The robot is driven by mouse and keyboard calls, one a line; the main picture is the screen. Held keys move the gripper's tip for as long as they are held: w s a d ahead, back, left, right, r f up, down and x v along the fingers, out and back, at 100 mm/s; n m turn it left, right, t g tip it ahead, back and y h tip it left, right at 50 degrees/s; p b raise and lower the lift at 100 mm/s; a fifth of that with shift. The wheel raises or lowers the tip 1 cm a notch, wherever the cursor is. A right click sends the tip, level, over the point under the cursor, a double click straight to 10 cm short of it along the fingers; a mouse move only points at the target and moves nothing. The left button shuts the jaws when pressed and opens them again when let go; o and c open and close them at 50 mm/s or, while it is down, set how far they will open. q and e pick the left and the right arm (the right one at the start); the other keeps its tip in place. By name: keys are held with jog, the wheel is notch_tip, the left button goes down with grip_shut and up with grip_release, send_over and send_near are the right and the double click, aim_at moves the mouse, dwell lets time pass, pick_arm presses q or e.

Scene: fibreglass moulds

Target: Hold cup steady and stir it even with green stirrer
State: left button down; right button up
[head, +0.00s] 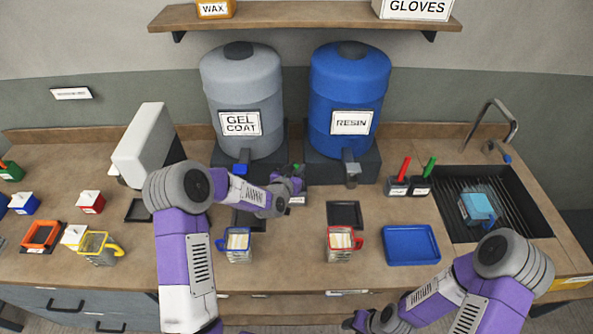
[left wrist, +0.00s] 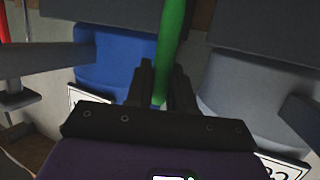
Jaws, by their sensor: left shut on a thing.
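My left gripper (head: 292,181) is over the middle of the bench, in front of the gap between the two drums. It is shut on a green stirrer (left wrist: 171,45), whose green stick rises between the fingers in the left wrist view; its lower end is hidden. Another green-handled stirrer (head: 429,167) stands in a dark holder at the right. A blue-framed clear cup (head: 237,247) and a red-framed clear cup (head: 341,246) stand near the front edge, both apart from my grippers. A yellow-framed cup (head: 99,248) stands at the left. My right gripper (head: 368,321) is low at the bottom edge, its fingers unclear.
The grey gel coat drum (head: 241,85) and blue resin drum (head: 350,85) stand behind on dark stands. A red-handled stirrer (head: 404,168), blue tray (head: 411,246) and sink (head: 515,205) are at the right. Dark pad (head: 344,214) lies behind the red cup.

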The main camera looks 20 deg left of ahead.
pick_arm(q)
jog(key=shift+r+p, duration=2)
jog(key=shift+r, duration=2.95)
jog(key=shift+f, duration=0.1)
